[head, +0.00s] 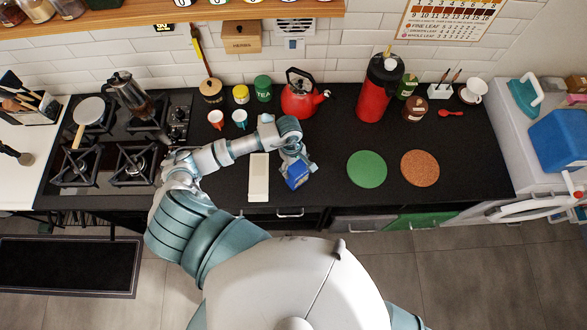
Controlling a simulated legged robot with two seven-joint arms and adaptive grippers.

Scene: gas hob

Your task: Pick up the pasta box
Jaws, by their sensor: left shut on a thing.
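The pasta box appears to be the small blue box (297,176) over the black counter, just right of the white board. My left arm reaches in from the left, and its gripper (294,160) is shut on the blue box from above. The gripper covers the box's upper part. I cannot tell whether the box touches the counter or is slightly raised. My right gripper is not in view.
A white board (259,178) lies left of the box. A green mat (367,169) and a cork mat (420,168) lie to the right. A red kettle (300,97), a red flask (376,92) and small cups stand behind. The gas hob (134,165) is left.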

